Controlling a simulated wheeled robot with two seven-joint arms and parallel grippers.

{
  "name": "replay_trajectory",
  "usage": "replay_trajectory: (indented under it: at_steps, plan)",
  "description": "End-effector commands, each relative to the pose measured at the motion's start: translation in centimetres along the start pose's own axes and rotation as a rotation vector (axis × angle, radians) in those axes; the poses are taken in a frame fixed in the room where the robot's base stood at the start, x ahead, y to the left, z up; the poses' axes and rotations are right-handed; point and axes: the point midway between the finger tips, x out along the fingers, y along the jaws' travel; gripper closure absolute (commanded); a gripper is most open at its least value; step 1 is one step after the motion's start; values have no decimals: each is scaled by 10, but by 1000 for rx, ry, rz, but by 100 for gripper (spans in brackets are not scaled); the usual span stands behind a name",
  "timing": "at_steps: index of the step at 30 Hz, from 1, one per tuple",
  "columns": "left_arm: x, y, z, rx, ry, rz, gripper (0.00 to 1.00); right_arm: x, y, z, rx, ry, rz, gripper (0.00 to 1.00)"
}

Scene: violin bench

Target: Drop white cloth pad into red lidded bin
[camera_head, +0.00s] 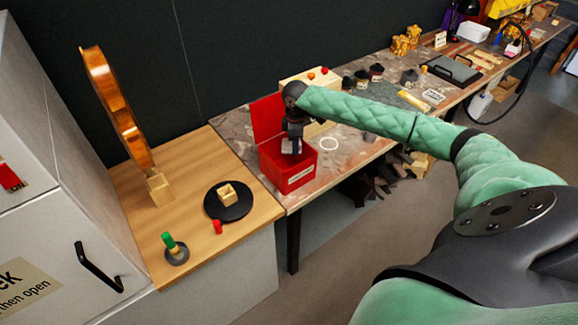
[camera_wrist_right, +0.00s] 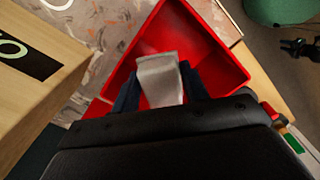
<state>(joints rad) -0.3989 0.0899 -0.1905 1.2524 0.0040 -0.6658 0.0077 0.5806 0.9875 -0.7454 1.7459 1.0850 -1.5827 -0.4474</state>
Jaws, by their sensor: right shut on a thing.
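The red bin (camera_head: 288,172) stands on the stone-topped bench with its lid (camera_head: 268,118) raised at the back. My right gripper (camera_head: 291,146) reaches down over the bin's opening. In the right wrist view the gripper (camera_wrist_right: 160,88) is shut on the white cloth pad (camera_wrist_right: 158,75), which hangs between the fingers above the red bin's inside (camera_wrist_right: 190,50). The pad shows only as a small pale patch in the head view. How far it is above the bin's floor is hard to tell. My left gripper is not in view.
A light wooden box (camera_head: 318,78) stands just behind the bin, and a white ring (camera_head: 329,143) lies to its right. The wooden counter (camera_head: 190,235) at left holds a black disc (camera_head: 240,212), a red piece (camera_head: 217,227) and a green-topped piece (camera_head: 170,242).

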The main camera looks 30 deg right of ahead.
Motion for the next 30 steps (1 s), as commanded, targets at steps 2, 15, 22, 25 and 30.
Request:
replay_trajectory:
  at_steps: [2, 15, 22, 25, 30]
  plan:
    - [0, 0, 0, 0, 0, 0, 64, 0, 0, 0, 0, 0, 0, 50]
    - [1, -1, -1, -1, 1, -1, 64, -2, 0, 0, 0, 1, 1, 30]
    - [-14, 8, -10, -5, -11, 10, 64, -26, 1, 0, 1, 2, 4, 30]
    - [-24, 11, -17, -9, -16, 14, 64, -40, 1, 0, 0, 1, 3, 30]
    - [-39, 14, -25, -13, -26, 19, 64, -63, 1, 0, -1, 2, 1, 30]
